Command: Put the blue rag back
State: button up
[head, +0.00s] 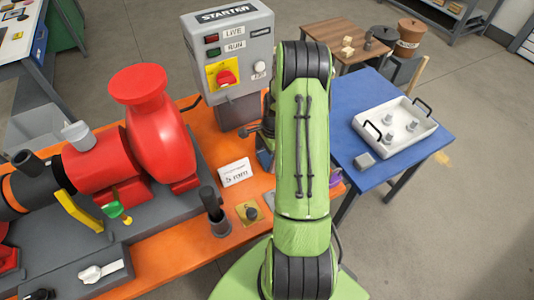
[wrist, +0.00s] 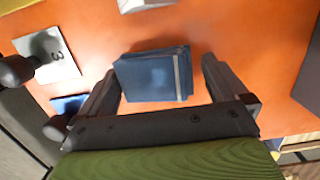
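The blue rag (wrist: 150,77) appears in the wrist view as a folded dark blue block with a pale stripe near its right end, on the orange surface. My gripper (wrist: 161,70) is open, with one finger on each side of the rag. The left finger is close to the rag's left end, and I cannot tell if it touches. A gap of orange shows between the rag and the right finger. In the head view my green arm hides the gripper and most of this spot.
The orange bench (head: 180,245) carries a red pump (head: 155,140), a grey starter box (head: 235,50) and a small white sign (head: 235,172). A blue table (head: 400,165) with a white tray (head: 397,127) stands to the right. A plate marked 3 (wrist: 50,52) lies left of the gripper.

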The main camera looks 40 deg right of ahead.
notch_tip(320, 180, up, 12)
jog(key=d+p, duration=0.2)
jog(key=a+r+n+h, duration=0.1)
jog(key=a+r+n, duration=0.4)
jog(key=a+r, duration=0.25)
jog(key=s+a+r+n+t+h, duration=0.1)
jog(key=s+a+r+n, duration=0.15)
jog(key=a+r, duration=0.2)
jog(key=s+a+r+n+t, duration=0.1)
jog(key=a+r+n, duration=0.2)
jog(key=a, duration=0.2)
jog(key=s+a+r+n+t, duration=0.3)
jog(key=s+a+n, duration=0.5)
jog(key=s+n, duration=0.2)
jog(key=shift+s+r+n, duration=0.15)
jog(key=shift+s+n, duration=0.2)
jog(key=shift+s, duration=0.65)
jog(key=shift+a, duration=0.1)
